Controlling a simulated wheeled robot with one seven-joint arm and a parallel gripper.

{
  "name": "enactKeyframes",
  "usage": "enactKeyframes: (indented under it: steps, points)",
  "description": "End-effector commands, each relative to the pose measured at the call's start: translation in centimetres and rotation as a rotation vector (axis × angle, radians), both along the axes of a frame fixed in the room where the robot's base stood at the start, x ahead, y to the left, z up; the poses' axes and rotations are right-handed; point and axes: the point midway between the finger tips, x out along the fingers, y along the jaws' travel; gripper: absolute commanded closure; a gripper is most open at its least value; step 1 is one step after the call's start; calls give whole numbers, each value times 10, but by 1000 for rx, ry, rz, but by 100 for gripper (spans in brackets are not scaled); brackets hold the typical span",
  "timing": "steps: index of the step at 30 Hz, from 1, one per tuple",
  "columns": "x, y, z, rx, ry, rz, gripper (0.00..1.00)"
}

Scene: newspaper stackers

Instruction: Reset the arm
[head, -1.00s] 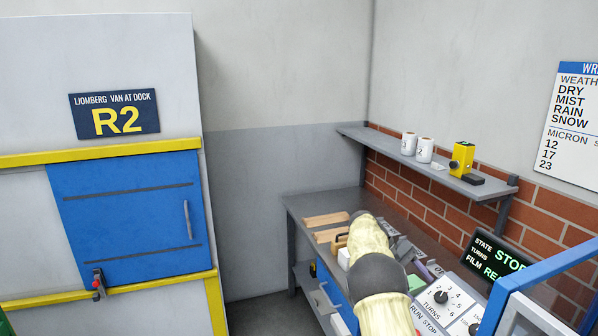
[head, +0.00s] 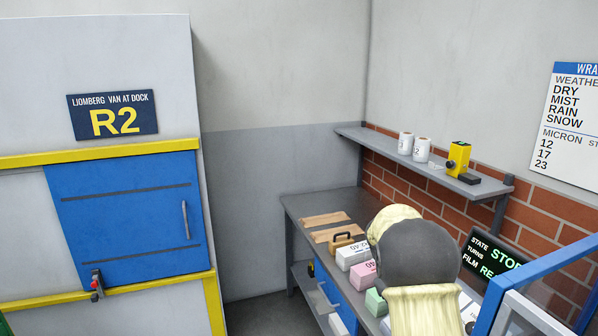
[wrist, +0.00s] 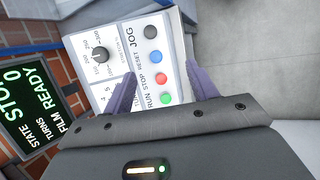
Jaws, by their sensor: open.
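My gripper (wrist: 161,92) is open in the wrist view, its two purple-grey fingers apart with nothing between them. Behind the fingers is a white control panel (wrist: 108,36) with a black dial (wrist: 100,54) and a column of coloured buttons: blue (wrist: 155,56), red (wrist: 159,78) and green (wrist: 166,98) among them. I cannot tell the distance from fingertips to panel. In the head view my arm (head: 418,265) covers much of the bench's right part, and the gripper itself is hidden there.
A dark status screen (head: 493,256) and a blue frame (head: 540,268) stand at right. A shelf (head: 400,158) is above. Floor at lower middle looks clear.

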Motion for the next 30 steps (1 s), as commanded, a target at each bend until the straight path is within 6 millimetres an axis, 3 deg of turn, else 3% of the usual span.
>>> enactKeyframes:
  steps: [9, 21, 25, 30]
  points:
    - [-74, 52, 0, 203, -197, -66, 42]
    - [-184, 104, -6, 373, -428, -201, 42]
    - [-206, 112, -9, 395, -472, -230, 42]
    - [-212, 114, -10, 400, -484, -240, 42]
